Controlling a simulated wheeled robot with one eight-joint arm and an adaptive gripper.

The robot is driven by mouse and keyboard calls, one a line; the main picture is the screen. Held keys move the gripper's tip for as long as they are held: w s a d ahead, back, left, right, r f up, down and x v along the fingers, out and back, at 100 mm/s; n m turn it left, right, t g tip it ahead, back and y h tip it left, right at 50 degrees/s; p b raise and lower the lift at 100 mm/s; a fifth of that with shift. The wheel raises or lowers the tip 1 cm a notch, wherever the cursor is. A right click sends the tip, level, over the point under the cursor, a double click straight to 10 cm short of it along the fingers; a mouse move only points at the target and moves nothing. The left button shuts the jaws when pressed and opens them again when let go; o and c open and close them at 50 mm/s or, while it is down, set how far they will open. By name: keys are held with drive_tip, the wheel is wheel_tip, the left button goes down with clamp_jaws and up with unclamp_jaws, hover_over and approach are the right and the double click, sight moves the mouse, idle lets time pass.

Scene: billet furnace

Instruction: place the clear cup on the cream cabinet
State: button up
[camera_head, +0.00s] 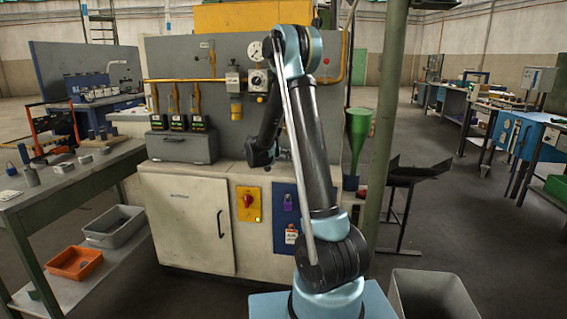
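The cream cabinet (187,222) stands in the middle of the camera_head view, with a closed door and a dark handle on the door's right side. A grey box (182,146) sits on the left of its top. I cannot make out the clear cup in this view. My arm rises at centre right and bends down at its top. Its dark end, with my gripper (262,154), hangs in front of the cabinet's upper right area. The fingers are too dark and small to tell whether they are open or hold anything.
A workbench (75,185) at left carries small metal parts. An orange bin (75,263) and a grey bin (114,226) sit on its lower shelf. A green post (385,120) and green funnel (357,135) stand right of the cabinet.

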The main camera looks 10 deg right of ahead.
drive_tip(key=shift+w+d, duration=0.25)
drive_tip(key=shift+w, duration=0.05)
drive_tip(key=shift+w+d+f, duration=0.15)
drive_tip(key=shift+w+f, duration=0.05)
drive_tip(key=shift+f, duration=0.7)
drive_tip(key=shift+w+d+f, duration=0.15)
drive_tip(key=shift+f, duration=0.7)
drive_tip(key=o, duration=1.2)
drive_tip(key=shift+c, duration=0.2)
